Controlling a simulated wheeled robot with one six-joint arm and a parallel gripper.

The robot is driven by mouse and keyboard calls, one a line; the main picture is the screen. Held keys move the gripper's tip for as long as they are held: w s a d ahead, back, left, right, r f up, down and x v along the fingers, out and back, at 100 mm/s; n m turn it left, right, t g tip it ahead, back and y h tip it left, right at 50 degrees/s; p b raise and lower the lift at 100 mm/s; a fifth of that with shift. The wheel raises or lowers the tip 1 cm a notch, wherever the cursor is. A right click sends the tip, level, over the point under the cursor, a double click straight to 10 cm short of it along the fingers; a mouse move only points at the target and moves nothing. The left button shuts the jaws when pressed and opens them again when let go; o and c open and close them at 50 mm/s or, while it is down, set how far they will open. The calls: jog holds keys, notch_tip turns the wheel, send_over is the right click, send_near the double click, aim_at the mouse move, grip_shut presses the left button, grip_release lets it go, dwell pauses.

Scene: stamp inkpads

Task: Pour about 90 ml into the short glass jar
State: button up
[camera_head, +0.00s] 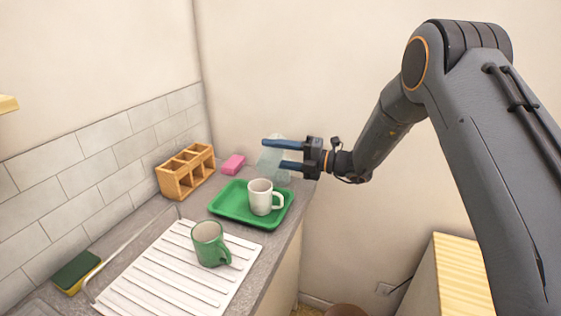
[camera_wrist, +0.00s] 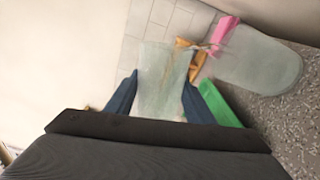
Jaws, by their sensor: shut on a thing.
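My gripper (camera_head: 273,154) is shut on a pale, see-through glass vessel (camera_wrist: 162,75), held over the far end of the counter. In the wrist view the vessel shows between the two blue fingers. A second pale, see-through glass shape (camera_wrist: 262,62) stands beside it to the right, near the pink block; it looks like the short glass jar. In the head view the two glass shapes overlap behind the fingers and are hard to tell apart. I cannot make out any liquid level, or whether anything flows between them.
A green tray (camera_head: 228,213) bears a white mug (camera_head: 260,197). A green mug (camera_head: 207,244) stands on the white ribbed drainer (camera_head: 160,275). A wooden compartment box (camera_head: 184,172) and a pink block (camera_head: 233,164) are at the back. A sponge (camera_head: 76,272) lies front left.

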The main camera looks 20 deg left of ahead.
jog(key=shift+s+m, duration=0.15)
jog(key=shift+m, duration=0.25)
dwell(0.3)
jog(key=shift+s+r+n, duration=0.3)
jog(key=shift+s+n, duration=0.15)
jog(key=shift+n, duration=0.45)
jog(key=shift+s+r+n, duration=0.25)
jog(key=shift+n, duration=0.55)
jog(key=shift+w+r+n+b, duration=0.1)
jog(key=shift+r+n+b, duration=0.15)
jog(key=shift+n, duration=0.55)
jog(key=shift+r+n+b, duration=0.15)
jog(key=shift+r+n, duration=0.05)
jog(key=shift+n, duration=0.6)
